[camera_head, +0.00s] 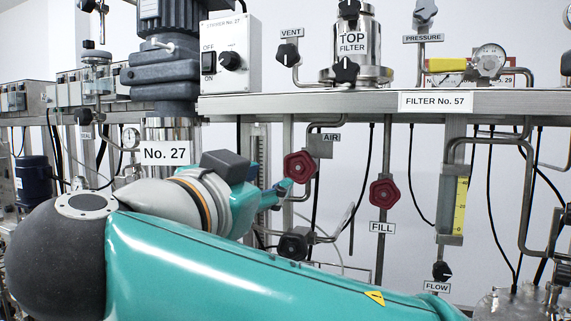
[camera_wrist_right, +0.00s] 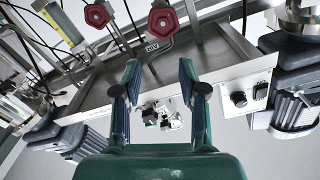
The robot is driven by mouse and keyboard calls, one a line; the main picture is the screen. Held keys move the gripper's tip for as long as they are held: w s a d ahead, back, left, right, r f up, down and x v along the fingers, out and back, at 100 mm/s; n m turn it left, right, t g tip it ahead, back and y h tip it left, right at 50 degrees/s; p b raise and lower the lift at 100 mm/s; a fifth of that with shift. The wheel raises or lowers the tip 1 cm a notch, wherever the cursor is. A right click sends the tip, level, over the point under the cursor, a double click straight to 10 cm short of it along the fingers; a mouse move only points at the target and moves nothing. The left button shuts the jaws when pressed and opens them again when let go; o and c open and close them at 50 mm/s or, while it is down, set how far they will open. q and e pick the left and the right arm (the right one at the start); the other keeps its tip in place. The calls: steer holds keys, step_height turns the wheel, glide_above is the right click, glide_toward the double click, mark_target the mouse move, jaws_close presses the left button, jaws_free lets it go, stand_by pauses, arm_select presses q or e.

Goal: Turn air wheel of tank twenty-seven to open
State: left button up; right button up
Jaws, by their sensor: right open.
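The air wheel (camera_head: 301,167) is a dark red handwheel below the shelf, beside a plate marked AIR (camera_head: 332,137), on the skid labelled No. 27 (camera_head: 165,152). My right gripper (camera_head: 284,187) is just left of and slightly below the wheel in the head view; I cannot tell whether it touches. In the wrist view, which is upside down, the right gripper (camera_wrist_right: 160,68) has its two fingers apart with nothing between them. The air wheel (camera_wrist_right: 162,20) shows beyond the fingertips, roughly in line with the gap. My left gripper is not in view.
A second red wheel, marked FILL (camera_head: 382,193), hangs to the right. A black valve knob (camera_head: 294,244) is below the air wheel. The metal shelf (camera_head: 300,103) runs above, with the stirrer box (camera_head: 231,53) on it. Thin pipes and black cables hang around the wheels.

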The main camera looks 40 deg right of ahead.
mark_target(298, 165)
steer(key=shift+a, duration=0.15)
steer(key=shift+o, duration=0.6)
steer(key=shift+a, duration=0.1)
steer(key=o, duration=0.7)
steer(key=shift+w, duration=0.15)
steer(key=shift+o, duration=0.2)
steer(key=p+x, duration=0.4)
steer(key=x, duration=1.1)
steer(key=shift+w+d+r, duration=0.1)
steer(key=shift+w+d, duration=0.05)
steer(key=shift+d, duration=0.15)
steer(key=shift+w+d+p, duration=0.25)
steer(key=shift+d+p, duration=0.05)
steer(key=shift+d, duration=0.15)
steer(key=c, duration=1.2)
